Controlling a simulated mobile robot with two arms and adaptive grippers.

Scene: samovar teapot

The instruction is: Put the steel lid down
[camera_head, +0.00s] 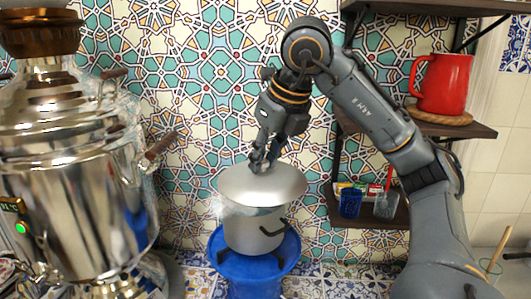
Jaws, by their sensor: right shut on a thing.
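The steel lid (281,187) is a shallow silver dome at the middle of the head view. My right gripper (259,167) points down from above and is shut on the lid's knob, which the fingers mostly hide. The lid is over the mouth of a steel pot (243,227) and covers its rim. It looks slightly tilted, and I cannot tell whether it touches the pot. The pot stands on a blue round stand or bucket (287,256). My left gripper is not in view.
A large shiny samovar (75,190) fills the left side. Wooden shelves (452,128) at the right hold a red mug (443,84) and, lower down, a blue cup (350,203). A patterned tile wall (210,60) is close behind the pot.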

